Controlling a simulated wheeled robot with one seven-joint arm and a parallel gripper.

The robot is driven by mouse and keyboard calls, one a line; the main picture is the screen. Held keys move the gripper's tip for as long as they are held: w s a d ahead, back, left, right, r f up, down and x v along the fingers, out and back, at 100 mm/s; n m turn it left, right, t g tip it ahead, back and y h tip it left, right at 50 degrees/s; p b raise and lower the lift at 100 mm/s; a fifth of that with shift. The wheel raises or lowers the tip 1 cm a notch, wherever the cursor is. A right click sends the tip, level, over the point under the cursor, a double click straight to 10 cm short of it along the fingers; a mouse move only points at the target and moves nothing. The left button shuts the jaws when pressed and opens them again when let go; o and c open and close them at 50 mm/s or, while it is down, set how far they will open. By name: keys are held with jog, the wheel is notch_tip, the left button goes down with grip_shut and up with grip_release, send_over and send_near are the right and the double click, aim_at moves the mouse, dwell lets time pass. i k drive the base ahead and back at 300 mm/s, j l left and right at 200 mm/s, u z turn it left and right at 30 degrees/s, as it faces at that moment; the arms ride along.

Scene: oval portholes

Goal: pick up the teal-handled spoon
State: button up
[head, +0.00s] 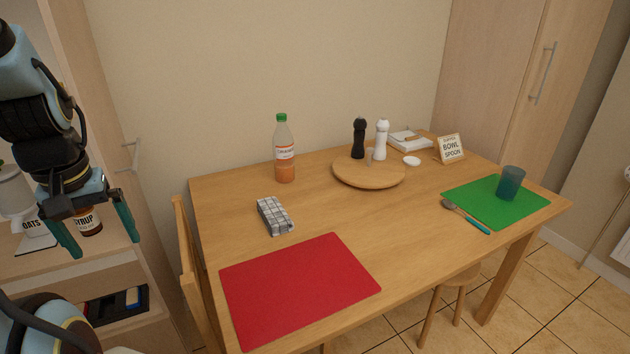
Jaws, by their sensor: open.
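The teal-handled spoon (467,217) lies on the wooden table (400,232) at the right. Its bowl points to the back left and its teal handle to the front right. It lies along the left edge of the green placemat (515,213); whether it touches the mat is hard to tell. My gripper (97,240) is at the far left of the head view, raised in front of the shelf. Its teal fingers are apart with nothing between them. It is far from the spoon.
A teal cup (510,183) stands on the green mat, close to the spoon.

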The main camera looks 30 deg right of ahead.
aim_at(450, 206)
jog(key=k+l+u, duration=0.15)
jog(key=u, duration=0.2)
jog(key=k+l+u, duration=0.1)
jog(key=k+u, duration=0.15)
jog(key=u, duration=0.15)
jog(key=k+u, duration=0.2)
jog(key=u, duration=0.15)
jog(key=k+l+u, duration=0.2)
jog(key=u, duration=0.25)
jog(key=k+l+u, duration=0.1)
jog(key=k+u, duration=0.2)
jog(key=u, duration=0.2)
jog(key=k+u, duration=0.3)
jog(key=u, duration=0.15)
jog(key=k+u, duration=0.3)
jog(key=k, duration=1.3)
jog(key=k+u, duration=0.1)
jog(key=k, duration=2)
